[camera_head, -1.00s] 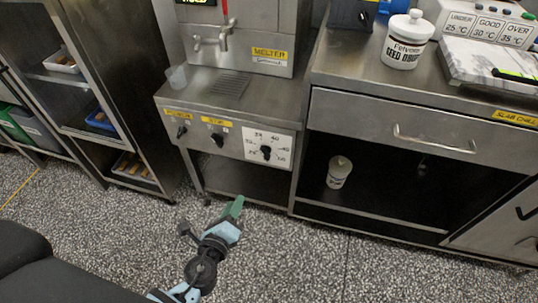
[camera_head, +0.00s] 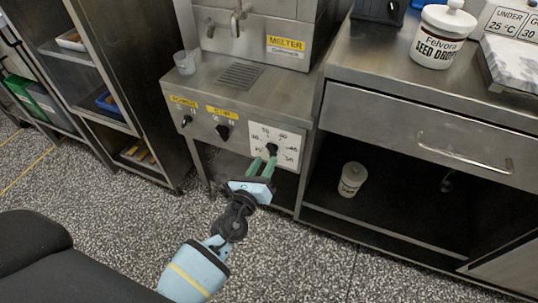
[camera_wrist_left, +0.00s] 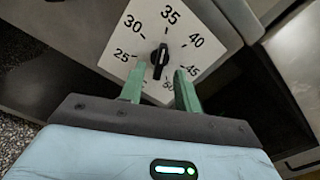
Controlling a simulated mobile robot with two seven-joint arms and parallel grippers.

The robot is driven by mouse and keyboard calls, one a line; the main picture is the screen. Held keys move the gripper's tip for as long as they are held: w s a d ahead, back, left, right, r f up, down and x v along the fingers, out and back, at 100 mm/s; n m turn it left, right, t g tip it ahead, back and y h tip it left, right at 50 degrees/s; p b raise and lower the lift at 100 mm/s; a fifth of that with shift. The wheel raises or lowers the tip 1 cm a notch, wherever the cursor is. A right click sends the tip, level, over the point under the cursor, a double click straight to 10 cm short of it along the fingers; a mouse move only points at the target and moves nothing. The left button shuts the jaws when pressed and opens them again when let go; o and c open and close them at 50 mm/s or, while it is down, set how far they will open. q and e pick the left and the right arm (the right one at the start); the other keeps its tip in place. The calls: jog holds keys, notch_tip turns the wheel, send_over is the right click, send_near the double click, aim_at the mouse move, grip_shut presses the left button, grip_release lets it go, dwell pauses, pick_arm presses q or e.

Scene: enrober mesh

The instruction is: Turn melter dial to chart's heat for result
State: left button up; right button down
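The melter dial is a black knob (camera_head: 272,148) on a white number plate (camera_head: 287,143) on the melter's (camera_head: 240,95) front. In the left wrist view the knob (camera_wrist_left: 160,60) sits amid numbers 25 to 50, its pale mark towards the upper end, roughly facing 35. My left gripper (camera_head: 263,164) is open at the dial. In the wrist view its green fingers (camera_wrist_left: 158,80) lie either side of the knob's lower end, apart from it as far as I can tell. The chart (camera_head: 510,20), at the top right, is cut off; "UNDER 25 °C" and part of a 30 entry show. My right gripper is out of view.
Two more black knobs (camera_head: 223,131) sit left of the dial under yellow labels. A clear cup (camera_head: 185,62) stands on the melter's ledge. A white Felvora jar (camera_head: 442,35) stands on the right counter, with a drawer handle (camera_head: 465,158) below. Speckled floor lies open in front.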

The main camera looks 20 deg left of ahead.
aim_at(270, 154)
pick_arm(q)
jog(key=shift+w, duration=1.25)
jog(key=shift+w+d+b, duration=0.1)
jog(key=shift+w+b, duration=0.2)
jog(key=shift+w, duration=0.4)
jog(key=c, duration=0.7)
jog(key=shift+o, duration=0.2)
